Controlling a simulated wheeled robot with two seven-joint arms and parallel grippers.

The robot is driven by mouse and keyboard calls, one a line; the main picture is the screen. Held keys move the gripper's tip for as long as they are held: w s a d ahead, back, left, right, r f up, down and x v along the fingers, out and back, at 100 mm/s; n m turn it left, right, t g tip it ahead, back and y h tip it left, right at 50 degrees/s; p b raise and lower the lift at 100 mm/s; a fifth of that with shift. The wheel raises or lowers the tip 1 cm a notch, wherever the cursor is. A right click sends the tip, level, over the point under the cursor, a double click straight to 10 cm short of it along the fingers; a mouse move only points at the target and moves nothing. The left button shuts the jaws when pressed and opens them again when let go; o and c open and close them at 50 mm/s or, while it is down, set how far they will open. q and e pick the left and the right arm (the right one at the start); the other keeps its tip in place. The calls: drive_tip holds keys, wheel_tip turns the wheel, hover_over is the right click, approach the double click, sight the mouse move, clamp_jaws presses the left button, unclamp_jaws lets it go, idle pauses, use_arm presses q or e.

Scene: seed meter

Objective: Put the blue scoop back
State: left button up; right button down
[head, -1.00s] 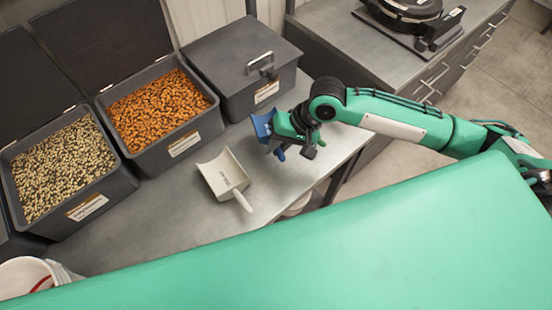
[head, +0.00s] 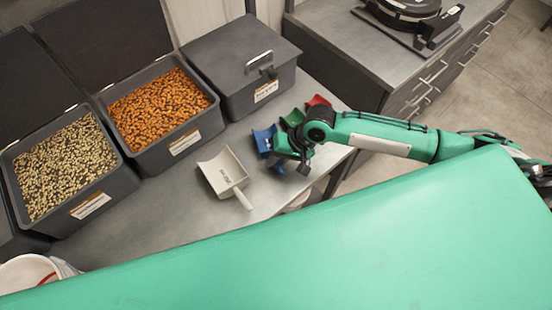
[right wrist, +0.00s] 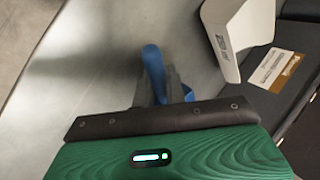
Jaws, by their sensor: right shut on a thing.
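The blue scoop (head: 264,141) is at the bench's right part, between the white scoop and the green scoop in the head view. My right gripper (head: 283,162) is over its handle and hides part of it. In the right wrist view the blue handle (right wrist: 153,68) stands between the fingers of my right gripper (right wrist: 160,88), which is shut on it. I cannot tell whether the scoop touches the bench. My left gripper is not in view.
A white scoop (head: 222,173) lies to the left; a green scoop (head: 293,118) and a red scoop (head: 318,101) are to the right. Behind stand a closed dark bin (head: 235,85) and an open bin of orange seeds (head: 215,125). The grey bench (head: 150,225) is clear at front left.

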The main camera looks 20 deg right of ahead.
drive_tip(key=c, duration=1.4)
unclamp_jaws()
drive_tip(key=shift+c, duration=0.2)
drive_tip(key=b+v, duration=0.2)
drive_tip(key=v, duration=1)
drive_tip(key=shift+r, duration=0.15)
